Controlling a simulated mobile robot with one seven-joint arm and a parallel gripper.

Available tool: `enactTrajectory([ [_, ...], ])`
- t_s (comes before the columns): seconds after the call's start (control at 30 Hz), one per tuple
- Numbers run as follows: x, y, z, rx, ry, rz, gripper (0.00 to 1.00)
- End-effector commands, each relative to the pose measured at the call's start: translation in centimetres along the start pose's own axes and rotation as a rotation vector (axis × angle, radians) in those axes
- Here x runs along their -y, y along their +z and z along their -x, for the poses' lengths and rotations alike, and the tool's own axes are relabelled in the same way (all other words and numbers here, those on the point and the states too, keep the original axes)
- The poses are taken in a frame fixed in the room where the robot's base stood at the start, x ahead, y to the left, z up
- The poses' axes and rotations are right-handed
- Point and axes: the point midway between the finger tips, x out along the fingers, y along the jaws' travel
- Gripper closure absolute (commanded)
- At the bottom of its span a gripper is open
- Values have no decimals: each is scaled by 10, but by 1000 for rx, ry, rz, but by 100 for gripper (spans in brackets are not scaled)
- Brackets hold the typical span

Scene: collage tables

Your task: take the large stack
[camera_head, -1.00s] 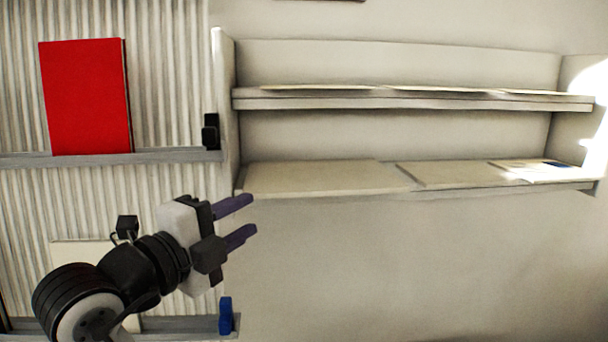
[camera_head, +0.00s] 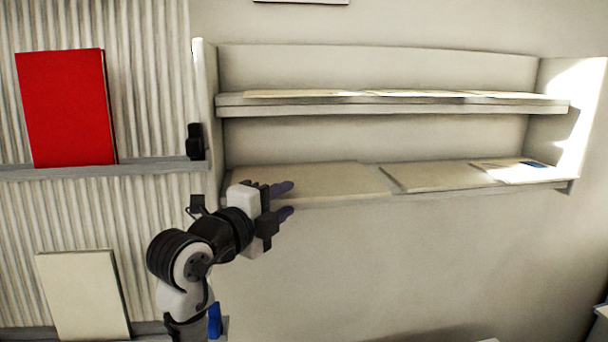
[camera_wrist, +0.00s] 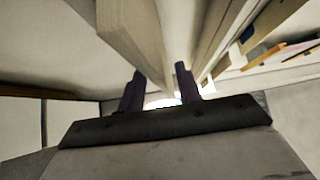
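A large, flat cream stack (camera_head: 320,176) lies at the left of the lower shelf board (camera_head: 440,192). A smaller flat cream stack (camera_head: 435,175) lies to its right, and thin sheets (camera_head: 510,172) with a blue patch lie at the right end. I cannot tell whether a finger touches the stack or shelf.
The upper shelf (camera_head: 400,106) holds thin flat sheets. A white side panel (camera_head: 203,100) and a black bracket (camera_head: 195,142) stand left of my gripper. A red board (camera_head: 66,108) and a cream board (camera_head: 83,295) lean on the ribbed wall. Below the shelves is bare wall.

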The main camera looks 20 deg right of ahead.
Motion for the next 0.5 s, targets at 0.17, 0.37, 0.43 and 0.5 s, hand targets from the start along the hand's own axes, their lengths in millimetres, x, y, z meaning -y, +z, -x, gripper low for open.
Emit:
enactTrajectory([
  [0.17, -1, 0, -10, 1, 2, 0, 65],
  [0.37, -1, 0, -10, 2, 2, 0, 69],
  [0.43, -1, 0, -10, 2, 2, 0, 79],
  [0.5, -1, 0, -10, 2, 2, 0, 88],
])
